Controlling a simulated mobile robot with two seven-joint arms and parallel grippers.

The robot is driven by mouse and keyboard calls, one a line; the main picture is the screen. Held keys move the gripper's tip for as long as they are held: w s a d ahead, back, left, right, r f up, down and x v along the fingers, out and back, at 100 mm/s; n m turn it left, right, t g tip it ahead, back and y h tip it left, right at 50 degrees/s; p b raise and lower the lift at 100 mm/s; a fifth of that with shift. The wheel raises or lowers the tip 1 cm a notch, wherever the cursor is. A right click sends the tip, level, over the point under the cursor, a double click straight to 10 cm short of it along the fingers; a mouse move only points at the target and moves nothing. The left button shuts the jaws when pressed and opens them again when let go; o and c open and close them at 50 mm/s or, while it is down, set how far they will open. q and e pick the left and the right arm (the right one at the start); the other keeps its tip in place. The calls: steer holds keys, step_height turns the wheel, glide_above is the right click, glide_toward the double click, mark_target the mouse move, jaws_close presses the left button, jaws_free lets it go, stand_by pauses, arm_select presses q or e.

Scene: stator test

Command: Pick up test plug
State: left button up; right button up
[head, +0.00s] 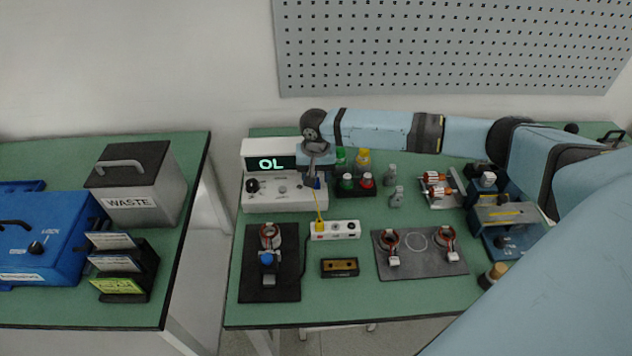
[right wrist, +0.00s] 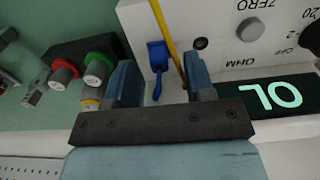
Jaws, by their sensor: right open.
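A white ohmmeter (head: 270,200) stands at the back of the right table and reads "OL". At its right end is a small blue piece (right wrist: 157,58), with a yellow lead (right wrist: 168,40) beside it. In the head view the lead runs down to a yellow plug (head: 319,226) at a white socket strip (head: 345,229). I cannot tell which piece is the test plug. My right gripper (head: 316,180) is open over the meter's right end. In the right wrist view its fingers (right wrist: 158,80) stand apart, with the blue piece and lead seen between them. My left gripper is not in view.
Bottles with red, green and yellow tops (head: 355,183) stand close right of the gripper. A stator sits on a black mat (head: 285,290), and others on a grey mat (head: 422,262). A blue fixture (head: 515,240) is at right. A waste bin (head: 150,205) stands on the left table.

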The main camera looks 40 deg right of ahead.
steer(key=shift+d+f, duration=0.1)
steer(key=shift+f, duration=0.75)
jaws_close()
steer(key=shift+r, duration=0.1)
step_height(320, 180, up, 20)
steer(key=shift+p, duration=1)
